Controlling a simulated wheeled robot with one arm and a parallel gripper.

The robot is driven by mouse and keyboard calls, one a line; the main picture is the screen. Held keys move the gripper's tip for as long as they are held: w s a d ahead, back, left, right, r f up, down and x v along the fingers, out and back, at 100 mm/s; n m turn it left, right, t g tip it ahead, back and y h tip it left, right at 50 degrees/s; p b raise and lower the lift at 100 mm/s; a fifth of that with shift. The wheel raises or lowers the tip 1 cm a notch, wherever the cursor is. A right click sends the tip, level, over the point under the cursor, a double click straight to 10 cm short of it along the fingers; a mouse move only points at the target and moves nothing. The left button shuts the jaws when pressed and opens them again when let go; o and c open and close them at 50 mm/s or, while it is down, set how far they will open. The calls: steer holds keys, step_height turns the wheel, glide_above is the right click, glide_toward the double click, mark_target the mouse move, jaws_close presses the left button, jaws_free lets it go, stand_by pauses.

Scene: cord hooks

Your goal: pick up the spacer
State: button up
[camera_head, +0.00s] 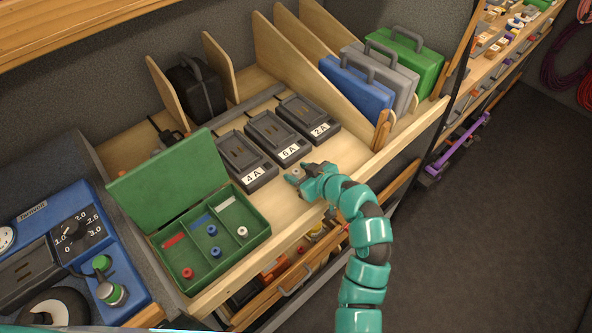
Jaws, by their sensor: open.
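Small spool-shaped pieces that look like spacers sit in the open green case on the bench: a red spacer (187,272), two blue spacers (212,230) and a white spacer (242,232). They stand in three compartments marked with a red, a blue and a white strip. I cannot tell which one the task means. My gripper (295,175) is open over the bench, right of the case and in front of the chargers. A small pale spot shows at its fingertips; I cannot tell whether it is a separate piece.
The green case (260,240) has its lid raised at the back. Chargers marked 4A (245,160), 6A (276,138) and 2A (308,118) stand behind. Blue, grey and green cases (355,92) stand between wooden dividers at the right. A blue tester (75,245) is at the left.

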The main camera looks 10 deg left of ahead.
steer(key=shift+c, duration=0.3)
jaws_close()
